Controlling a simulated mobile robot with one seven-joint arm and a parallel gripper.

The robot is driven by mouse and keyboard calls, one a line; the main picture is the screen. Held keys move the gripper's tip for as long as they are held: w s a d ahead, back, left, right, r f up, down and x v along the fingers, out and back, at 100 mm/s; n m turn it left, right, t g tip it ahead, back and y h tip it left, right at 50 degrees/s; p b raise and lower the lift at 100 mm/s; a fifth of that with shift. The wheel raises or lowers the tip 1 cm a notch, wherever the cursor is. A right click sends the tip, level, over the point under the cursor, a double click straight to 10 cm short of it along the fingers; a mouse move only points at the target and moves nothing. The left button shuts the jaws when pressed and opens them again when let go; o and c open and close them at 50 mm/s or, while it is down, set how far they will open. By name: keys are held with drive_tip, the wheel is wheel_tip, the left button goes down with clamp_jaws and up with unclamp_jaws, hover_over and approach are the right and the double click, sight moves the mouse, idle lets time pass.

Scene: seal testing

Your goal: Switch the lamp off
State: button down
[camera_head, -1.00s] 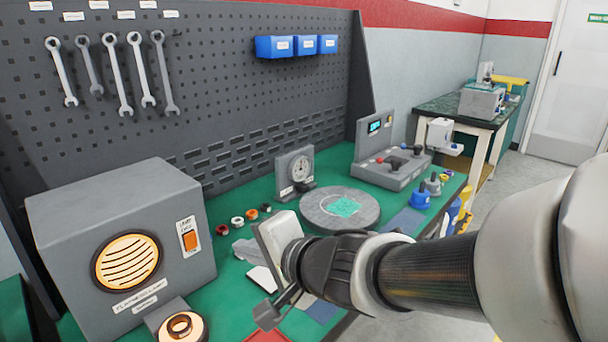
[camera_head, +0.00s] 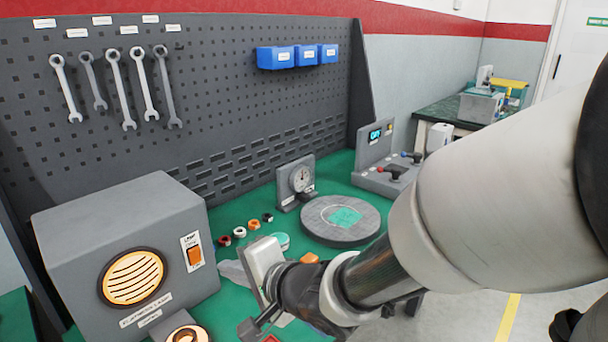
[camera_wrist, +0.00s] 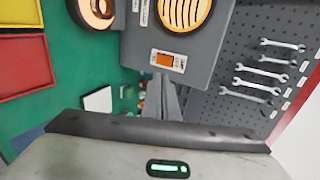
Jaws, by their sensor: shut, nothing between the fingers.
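The lamp is a grey box (camera_head: 60,225) at the lower left of the head view. Its round slatted grille (camera_head: 132,278) glows orange-yellow, so it is lit. An orange rocker switch (camera_head: 195,256) sits on a white labelled plate on its front. My gripper (camera_head: 248,328) is shut and empty, to the right of the box and apart from it, lower in the picture than the switch. In the wrist view the closed fingers (camera_wrist: 163,80) point up toward the switch (camera_wrist: 164,58), with the glowing grille (camera_wrist: 187,15) above. The gap between fingertips and switch is hard to judge.
A ring on a lit stand (camera_head: 186,334) is in front of the box. Small coloured rings (camera_head: 239,232), a dial gauge (camera_head: 300,180) and a round grey plate (camera_head: 340,232) stand on the green bench. Red and yellow trays (camera_wrist: 25,67) show in the wrist view.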

sight(196, 249)
drive_tip(key=x, duration=0.3)
drive_tip(key=b+x, duration=0.1)
drive_tip(key=x, duration=0.2)
drive_tip(key=r+x, duration=0.1)
drive_tip(key=x, duration=0.2)
drive_tip(key=shift+w+a, duration=0.3)
drive_tip(key=shift+a, duration=0.05)
drive_tip(key=shift+w+a+r, duration=0.15)
drive_tip(key=shift+w+a, duration=0.25)
drive_tip(key=shift+a, duration=0.05)
drive_tip(key=shift+r, duration=0.15)
drive_tip(key=p, duration=0.1)
drive_tip(key=r+p, duration=0.1)
drive_tip(key=p, duration=0.1)
drive_tip(key=shift+w+a+h, duration=0.25)
drive_tip(key=shift+h, duration=0.05)
drive_tip(key=shift+f+b, duration=0.55)
drive_tip(key=shift+b, duration=0.2)
drive_tip(key=shift+r, duration=0.15)
